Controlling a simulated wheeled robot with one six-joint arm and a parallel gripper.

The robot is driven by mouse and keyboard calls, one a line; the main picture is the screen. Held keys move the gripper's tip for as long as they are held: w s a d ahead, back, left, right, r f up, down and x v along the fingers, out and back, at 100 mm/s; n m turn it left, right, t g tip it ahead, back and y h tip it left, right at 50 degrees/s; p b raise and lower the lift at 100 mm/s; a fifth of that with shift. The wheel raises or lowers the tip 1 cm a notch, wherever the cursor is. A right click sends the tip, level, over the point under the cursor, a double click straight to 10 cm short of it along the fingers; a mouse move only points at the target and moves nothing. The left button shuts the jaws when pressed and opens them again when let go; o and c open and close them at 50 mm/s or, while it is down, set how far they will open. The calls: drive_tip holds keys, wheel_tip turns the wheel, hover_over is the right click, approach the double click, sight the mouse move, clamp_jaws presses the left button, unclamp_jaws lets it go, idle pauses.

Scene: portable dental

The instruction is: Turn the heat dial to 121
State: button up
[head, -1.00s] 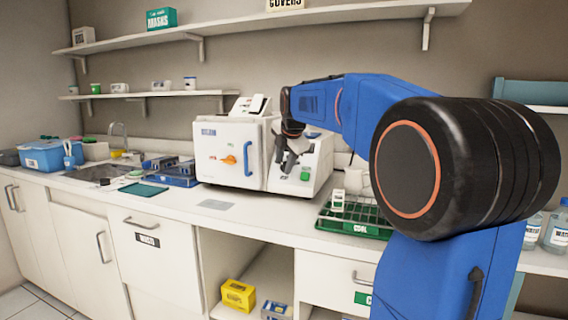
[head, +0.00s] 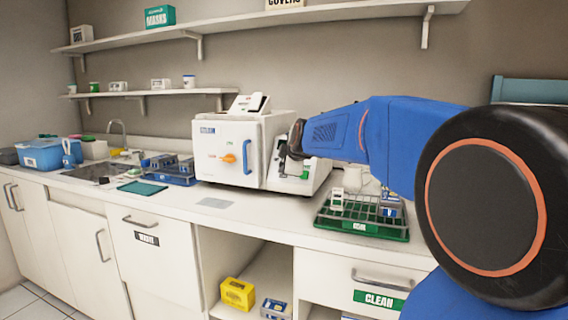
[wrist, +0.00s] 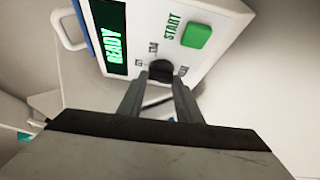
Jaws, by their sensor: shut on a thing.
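My gripper (wrist: 160,84) is shut on the dial, one finger on each side. The marks are too small and partly hidden to read surely, so I cannot tell the dial's setting. In the head view my gripper (head: 282,162) is at the panel and hides the dial.
A green rack tray (head: 362,228) with small boxes stands on the counter to the right. A blue tray of instruments (head: 170,172) and a sink lie left of the autoclave. A shelf (head: 150,94) hangs above. The counter front before the autoclave is mostly clear.

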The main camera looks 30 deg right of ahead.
drive_tip(key=shift+f+m, duration=0.1)
drive_tip(key=shift+m, duration=0.3)
drive_tip(key=o, duration=1)
drive_tip(key=shift+o, duration=0.2)
drive_tip(key=shift+s, duration=0.1)
drive_tip(key=v, duration=1.7)
drive_tip(key=shift+s+a+f, duration=0.2)
drive_tip(key=s+a+f+m+g+y, duration=0.1)
drive_tip(key=s+a+f+m+g, duration=0.1)
drive_tip(key=s+a+f, duration=0.3)
drive_tip(key=s+a+f+m+g+y, duration=0.1)
drive_tip(key=s+a+f+m+g, duration=0.2)
drive_tip(key=s+f, duration=0.7)
drive_tip(key=s+a+f+m+g+y, duration=0.1)
drive_tip(key=s+a+f+m, duration=0.5)
drive_tip(key=f, duration=1.1)
drive_tip(key=s+g, duration=0.1)
drive_tip(key=s, duration=0.1)
drive_tip(key=shift+s+a, duration=0.3)
drive_tip(key=shift+s, duration=0.05)
